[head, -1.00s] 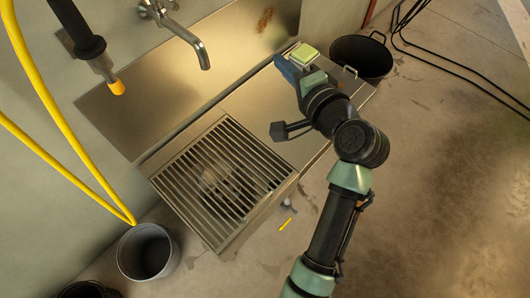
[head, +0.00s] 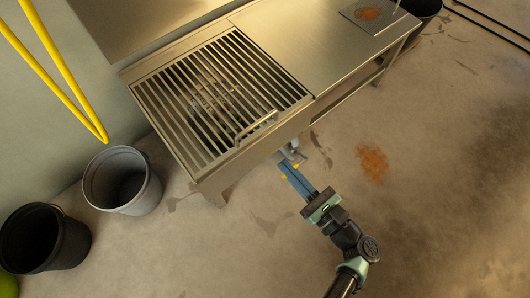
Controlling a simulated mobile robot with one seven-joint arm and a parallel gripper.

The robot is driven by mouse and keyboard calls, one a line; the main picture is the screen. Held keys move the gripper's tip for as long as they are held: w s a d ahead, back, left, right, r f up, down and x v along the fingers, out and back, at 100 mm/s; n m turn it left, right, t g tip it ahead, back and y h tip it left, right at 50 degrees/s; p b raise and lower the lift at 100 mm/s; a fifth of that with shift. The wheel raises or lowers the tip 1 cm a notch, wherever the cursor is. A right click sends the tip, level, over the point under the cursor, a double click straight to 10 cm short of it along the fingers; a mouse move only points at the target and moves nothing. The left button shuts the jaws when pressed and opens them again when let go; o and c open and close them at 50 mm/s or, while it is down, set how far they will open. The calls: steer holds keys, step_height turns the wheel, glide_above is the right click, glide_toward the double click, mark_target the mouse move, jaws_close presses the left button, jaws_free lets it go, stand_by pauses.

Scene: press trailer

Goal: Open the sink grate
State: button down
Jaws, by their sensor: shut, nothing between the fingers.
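The sink grate (head: 190,122), a square of metal bars, lies flat over the basin at the left end of the steel sink unit. A thin raised handle (head: 257,127) stands on its front right part. My gripper (head: 286,169) has its blue fingers shut and empty. It is in front of the sink, to the lower right of the handle and apart from it. Its tips appear close to a grey fitting (head: 292,152) under the front edge; I cannot tell whether they touch. The basin below the bars is only partly visible.
The steel counter (head: 310,45) continues right of the grate, with a rust-stained plate (head: 352,15) at its far end. A grey bucket (head: 122,207) and a black bucket (head: 42,262) stand at left. Yellow hose (head: 65,75) hangs upper left. The floor at right is mostly clear.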

steer(key=b+x, duration=0.4)
steer(key=x, duration=0.6)
